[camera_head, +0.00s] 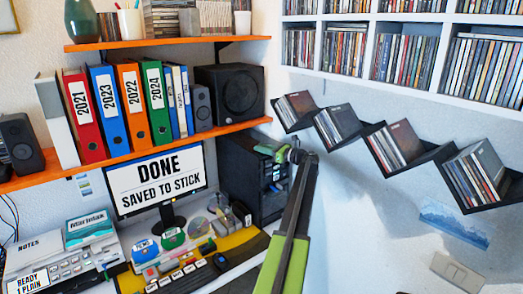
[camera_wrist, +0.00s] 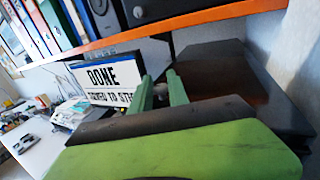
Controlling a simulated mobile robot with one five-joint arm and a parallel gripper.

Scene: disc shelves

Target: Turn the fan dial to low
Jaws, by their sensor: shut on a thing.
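I cannot pick out a fan or its dial for sure in either view. My gripper (camera_head: 272,152) is in front of the upper part of a black tower unit (camera_head: 243,187), right of the monitor. In the wrist view my two green fingers (camera_wrist: 162,92) stand a little apart. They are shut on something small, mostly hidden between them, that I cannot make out. The black unit (camera_wrist: 215,60) shows just right of and behind the fingers there.
The monitor (camera_head: 158,181) reads "DONE SAVED TO STICK". An orange shelf (camera_head: 125,153) with binders and speakers runs above the desk. Zigzag disc shelves (camera_head: 435,155) are on the right wall, above a switch plate (camera_head: 458,272). Small items crowd the desk by a printer (camera_head: 60,262).

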